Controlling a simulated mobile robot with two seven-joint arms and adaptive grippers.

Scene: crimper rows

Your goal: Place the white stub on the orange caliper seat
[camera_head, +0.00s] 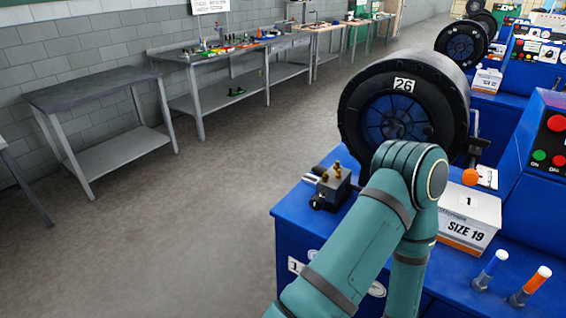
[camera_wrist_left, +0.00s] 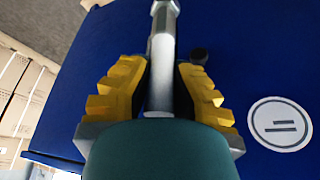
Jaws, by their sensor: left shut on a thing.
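In the left wrist view my left gripper (camera_wrist_left: 161,78) has its yellow-padded fingers closed on a pale grey-white cylinder (camera_wrist_left: 163,48). This looks like the white stub, but its colour is partly in shade. A teal part of my arm covers its lower end. In the head view my bent teal arm hides the gripper and the held piece. I cannot tell whether the orange one is the caliper seat. My right gripper is not in view.
A black reel marked 26 (camera_head: 404,85) stands behind my arm. A SIZE 19 box (camera_head: 466,222) and a small metal fixture (camera_head: 331,186) sit on the blue machine. A grey bench (camera_head: 95,88) stands far left; the floor between is clear.

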